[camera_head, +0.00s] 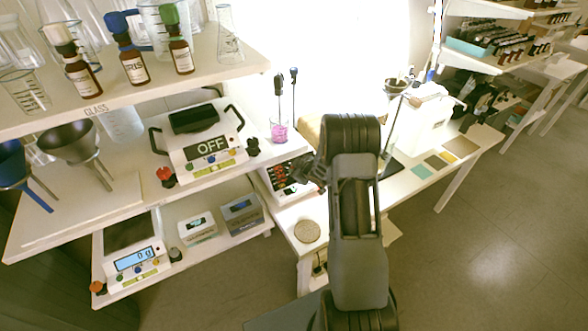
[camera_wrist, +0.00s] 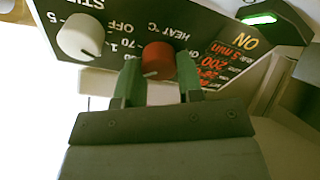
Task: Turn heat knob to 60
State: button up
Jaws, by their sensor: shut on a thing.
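The red heat knob (camera_wrist: 158,60) sits on a dark panel beside the upside-down lettering "HEAT °C" in the wrist view. Its white pointer mark lies at its lower left in the picture. My gripper (camera_wrist: 157,77) has its two green-grey fingers on either side of the knob, shut on it. The scale numbers around the knob are partly hidden by the fingers. In the head view my gripper reaches the front of the white hot plate stirrer (camera_head: 270,188), where my wrist partly hides the panel.
A white stir knob (camera_wrist: 80,37) is left of the heat knob in the wrist view. A round cork-like pad (camera_head: 307,231) lies in front.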

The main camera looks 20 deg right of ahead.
jog(key=shift+s+f+m, duration=0.2)
jog(key=shift+f+m, duration=0.05)
jog(key=shift+m, duration=0.85)
jog(key=o, duration=0.9)
jog(key=shift+r, duration=0.1)
jog(key=shift+w, duration=0.1)
jog(key=shift+r, duration=0.1)
jog(key=v, duration=1.3)
jog(key=shift+s+a+r, duration=0.1)
jog(key=shift+s+r, duration=0.05)
jog(key=shift+s, duration=0.2)
